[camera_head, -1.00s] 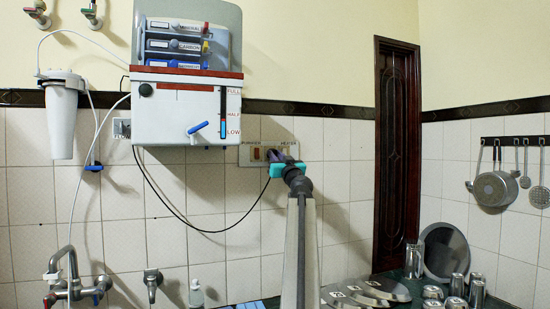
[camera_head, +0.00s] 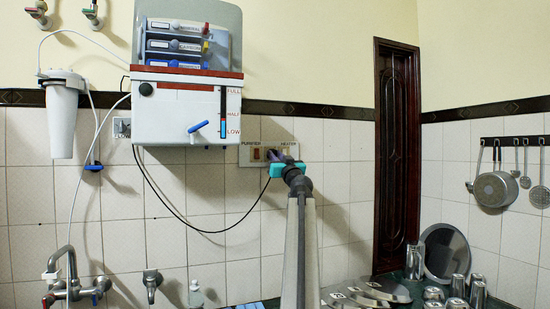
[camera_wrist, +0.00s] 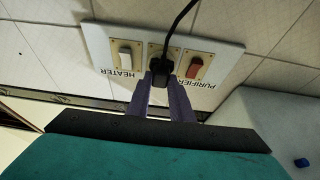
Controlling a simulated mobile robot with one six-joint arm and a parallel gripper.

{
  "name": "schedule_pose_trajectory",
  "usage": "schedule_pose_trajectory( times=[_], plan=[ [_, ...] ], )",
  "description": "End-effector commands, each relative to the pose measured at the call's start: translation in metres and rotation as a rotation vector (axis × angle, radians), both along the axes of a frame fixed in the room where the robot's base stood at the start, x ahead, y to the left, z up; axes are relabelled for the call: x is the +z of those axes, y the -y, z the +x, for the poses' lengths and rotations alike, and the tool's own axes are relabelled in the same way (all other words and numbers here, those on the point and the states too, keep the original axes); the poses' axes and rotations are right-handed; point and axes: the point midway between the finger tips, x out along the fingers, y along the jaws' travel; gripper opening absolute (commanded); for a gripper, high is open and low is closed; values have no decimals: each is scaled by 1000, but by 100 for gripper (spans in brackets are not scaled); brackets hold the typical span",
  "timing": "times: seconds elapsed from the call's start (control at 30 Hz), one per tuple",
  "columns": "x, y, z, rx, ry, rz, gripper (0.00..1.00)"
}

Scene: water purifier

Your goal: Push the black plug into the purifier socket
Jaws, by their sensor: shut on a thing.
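The black plug (camera_wrist: 158,77) is between the tips of my gripper's purple fingers in the wrist view. My gripper (camera_wrist: 163,92) is shut on it, and it also shows at the wall panel in the head view (camera_head: 277,157). The plug is at the middle socket of the white switch panel (camera_wrist: 225,54), between the white HEATER switch (camera_wrist: 125,56) and the red PURIFIER switch (camera_wrist: 195,68). The plug covers the socket holes, so I cannot tell how deep it sits. The panel also shows in the head view (camera_head: 246,160), with my gripper hiding its right part.
The plug's black cord (camera_head: 165,203) hangs in a loop from the water purifier (camera_head: 185,115), left of and above the panel. Pot lids (camera_head: 385,290) and metal cups (camera_head: 458,285) stand on the counter at lower right.

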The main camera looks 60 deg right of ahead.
Motion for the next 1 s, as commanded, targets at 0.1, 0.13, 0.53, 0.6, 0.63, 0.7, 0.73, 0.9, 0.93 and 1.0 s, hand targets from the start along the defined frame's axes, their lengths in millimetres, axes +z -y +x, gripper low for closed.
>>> schedule_pose_trajectory(
  times=[0.1,0.13,0.53,0.6,0.63,0.7,0.73,0.9,0.93,1.0],
  plan=[
    [0,0,1,0,0,0,0],
    [0,1,1,0,0,0,0],
    [0,4,5,0,0,0,0],
    [0,4,6,0,0,0,0],
    [0,4,6,0,0,0,0],
    [0,5,7,0,0,0,0],
    [0,5,7,0,0,0,0],
    [0,6,8,0,0,0,25],
    [0,6,8,0,0,0,30],
    [0,6,8,0,0,0,42]
  ],
)
